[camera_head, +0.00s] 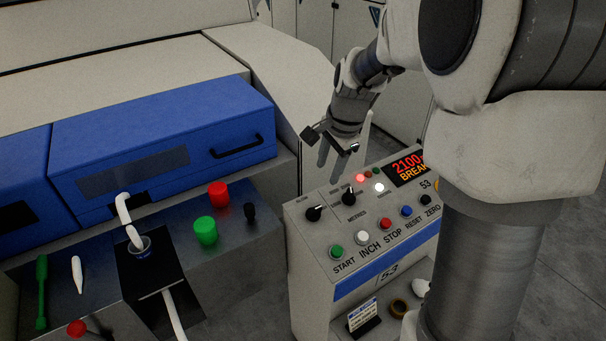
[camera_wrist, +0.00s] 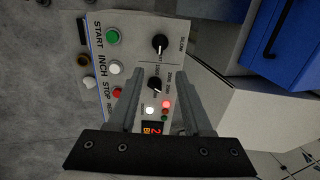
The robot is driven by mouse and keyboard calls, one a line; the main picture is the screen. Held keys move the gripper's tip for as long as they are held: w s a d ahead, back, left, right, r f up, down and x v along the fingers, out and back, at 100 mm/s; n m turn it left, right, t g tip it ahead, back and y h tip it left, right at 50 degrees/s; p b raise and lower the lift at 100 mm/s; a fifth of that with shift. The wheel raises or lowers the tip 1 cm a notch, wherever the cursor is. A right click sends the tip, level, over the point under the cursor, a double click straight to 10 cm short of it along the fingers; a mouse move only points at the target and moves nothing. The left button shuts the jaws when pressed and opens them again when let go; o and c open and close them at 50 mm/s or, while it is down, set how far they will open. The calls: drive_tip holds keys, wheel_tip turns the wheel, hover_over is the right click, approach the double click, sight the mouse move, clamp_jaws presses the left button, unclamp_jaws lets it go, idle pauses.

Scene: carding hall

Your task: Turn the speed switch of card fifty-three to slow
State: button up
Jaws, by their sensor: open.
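The control panel of card 53 (camera_head: 330,232) stands upright at centre right, with its sloped top facing up. The black speed switch (camera_head: 314,213) is the left knob, with SLOW printed on its upper left; it also shows in the wrist view (camera_wrist: 160,43), where its pale mark points down, toward the second knob's side and not at SLOW. The second black knob (camera_head: 349,198) sits beside it, also visible in the wrist view (camera_wrist: 155,84). My gripper (camera_head: 340,158) is open and empty above the panel, apart from both knobs. Its fingers (camera_wrist: 160,70) point at the panel.
Start (camera_head: 337,252), inch (camera_head: 362,237), stop (camera_head: 386,224) and reset (camera_head: 407,211) buttons line the panel's front. A lit display (camera_head: 410,168) reads 2100 and BREAK.

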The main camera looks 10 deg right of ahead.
sight(315, 209)
drive_tip(key=x, duration=1.7)
drive_tip(key=shift+f, duration=0.2)
clamp_jaws()
